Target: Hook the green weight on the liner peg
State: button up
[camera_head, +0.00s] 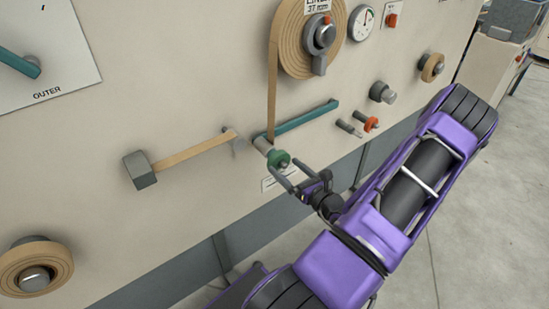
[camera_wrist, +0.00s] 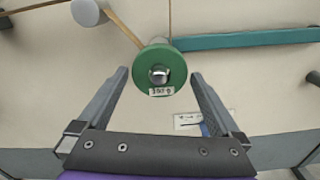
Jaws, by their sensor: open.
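The green weight (camera_head: 279,158) is a ring at the front end of a light grey cylinder by the left end of a teal lever (camera_head: 305,117). In the wrist view the weight (camera_wrist: 159,75) faces me, with a small label reading about 300 g and a shiny round metal end in its hole. My gripper (camera_head: 289,181) is open, and its fingers (camera_wrist: 159,82) stand left and right of the weight with gaps on both sides. No marking shows which peg is the liner peg; what lies behind the weight is mostly hidden.
A grey peg (camera_head: 348,128) and an orange-red-tipped peg (camera_head: 371,124) stick out at right. A tan roll (camera_head: 289,40) above feeds a strip down to the lever. A grey block (camera_head: 140,169) ends a strip at left.

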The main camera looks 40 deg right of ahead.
aim_at(274, 157)
jog(key=w, duration=0.6)
jog(key=shift+w+d, duration=0.35)
jog(key=shift+w, duration=0.05)
grip_shut()
dwell(0.5)
jog(key=shift+s, duration=0.15)
